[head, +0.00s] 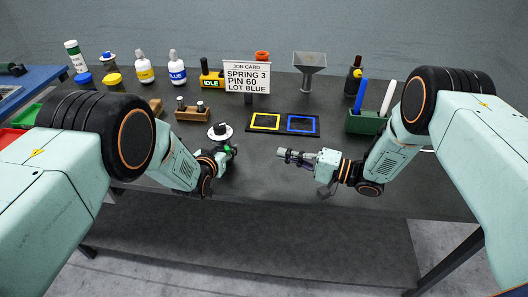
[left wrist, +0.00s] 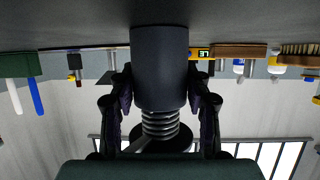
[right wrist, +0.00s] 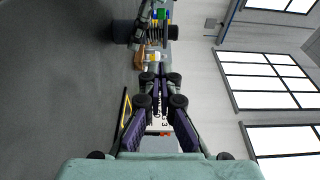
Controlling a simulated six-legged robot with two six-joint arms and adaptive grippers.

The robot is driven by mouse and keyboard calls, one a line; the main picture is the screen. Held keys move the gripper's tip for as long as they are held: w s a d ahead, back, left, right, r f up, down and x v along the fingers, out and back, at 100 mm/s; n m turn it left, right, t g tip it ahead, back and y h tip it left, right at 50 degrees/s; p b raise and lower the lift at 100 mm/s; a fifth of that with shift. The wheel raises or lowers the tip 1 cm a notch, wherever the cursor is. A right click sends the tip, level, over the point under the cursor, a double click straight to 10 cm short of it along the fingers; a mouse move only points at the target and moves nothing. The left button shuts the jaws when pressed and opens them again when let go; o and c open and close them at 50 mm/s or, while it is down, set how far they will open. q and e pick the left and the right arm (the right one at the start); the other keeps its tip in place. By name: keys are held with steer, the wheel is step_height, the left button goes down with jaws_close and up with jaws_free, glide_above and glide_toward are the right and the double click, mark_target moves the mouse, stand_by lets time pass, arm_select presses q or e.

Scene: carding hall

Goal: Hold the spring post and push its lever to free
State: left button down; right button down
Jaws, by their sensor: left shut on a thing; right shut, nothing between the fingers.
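The spring post shows in the head view by its pale disc top with a dark knob (head: 219,131). In the left wrist view its dark cylinder (left wrist: 160,68) and metal coil stand between the fingers of my left gripper (left wrist: 160,105), which is shut on it. A small green part (head: 233,150) shows beside the post; I cannot tell whether it is the lever.
Behind are a yellow and a blue frame (head: 265,122) on a dark mat, a job card (head: 247,76) reading SPRING 3, PIN 60, LOT BLUE, and a wooden block with pins (head: 192,114). A green bin with markers (head: 364,123) stands right. The table between the grippers is clear.

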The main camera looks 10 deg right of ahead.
mark_target(228, 147)
steer(key=x, duration=0.9)
steer(key=shift+a, duration=0.25)
steer(key=shift+s+a, duration=0.15)
steer(key=shift+a, duration=0.4)
steer(key=shift+s+a, duration=0.15)
steer(key=shift+a, duration=0.4)
steer(key=shift+s+a+r, duration=0.1)
steer(key=shift+s+a, duration=0.05)
steer(key=shift+a, duration=0.55)
steer(key=shift+s+a+m+t+h, duration=0.2)
steer(key=shift+a+m+t+h, duration=0.1)
steer(key=shift+m+t+h, duration=0.5)
steer(key=shift+s+a+m+t+h, duration=0.15)
steer(key=shift+a+m+t+h, duration=0.15)
steer(key=shift+m+t+h, duration=0.45)
steer(key=shift+s+a+m+t+h, duration=0.2)
steer(key=shift+a+m+t+h, duration=0.15)
steer(key=shift+m+t+h, duration=0.5)
steer(key=shift+d, duration=0.1)
